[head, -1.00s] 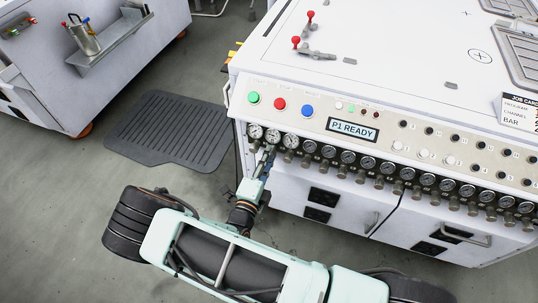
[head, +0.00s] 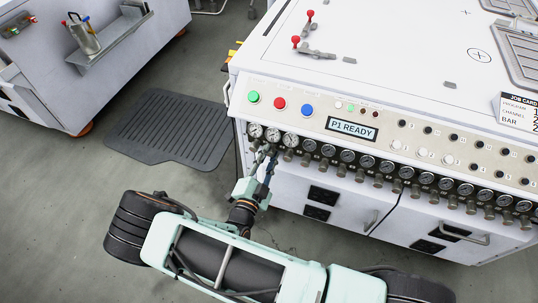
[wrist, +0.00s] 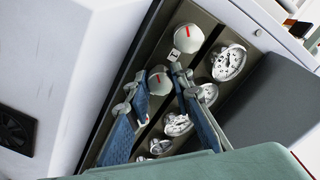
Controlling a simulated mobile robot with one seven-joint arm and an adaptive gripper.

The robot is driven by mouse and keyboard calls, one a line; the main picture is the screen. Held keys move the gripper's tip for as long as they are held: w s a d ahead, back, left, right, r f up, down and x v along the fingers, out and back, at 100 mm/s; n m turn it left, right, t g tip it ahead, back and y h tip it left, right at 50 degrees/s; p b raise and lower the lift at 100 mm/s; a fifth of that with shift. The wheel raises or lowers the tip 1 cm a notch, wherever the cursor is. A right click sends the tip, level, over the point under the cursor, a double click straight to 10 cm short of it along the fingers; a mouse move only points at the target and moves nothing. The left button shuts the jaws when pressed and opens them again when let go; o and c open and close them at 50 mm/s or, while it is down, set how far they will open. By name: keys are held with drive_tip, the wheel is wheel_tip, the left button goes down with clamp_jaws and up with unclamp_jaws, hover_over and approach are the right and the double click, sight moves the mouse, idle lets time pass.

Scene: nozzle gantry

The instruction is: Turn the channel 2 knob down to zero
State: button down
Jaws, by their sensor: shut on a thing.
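The channel 2 knob (wrist: 158,84) is a pale round knob with a red pointer line, second along the strip in the wrist view. My gripper (wrist: 159,76) has its two blue-padded fingers on either side of it, shut on it. In the head view my gripper (head: 267,157) reaches the panel's left end, below the second large gauge (head: 272,135), and its fingers hide the knob there. That gauge is partly hidden behind a finger in the wrist view (wrist: 208,93), so I cannot read its needle.
More gauges (head: 347,157) and knobs run right along the panel. The display (head: 352,129) reads "P1 READY". A dark mat (head: 170,128) lies on the floor.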

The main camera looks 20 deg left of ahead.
idle(0.4)
drive_tip(key=c, duration=2)
unclamp_jaws()
drive_tip(key=s, duration=0.8)
drive_tip(key=s+a, duration=0.1)
drive_tip(key=s, duration=0.3)
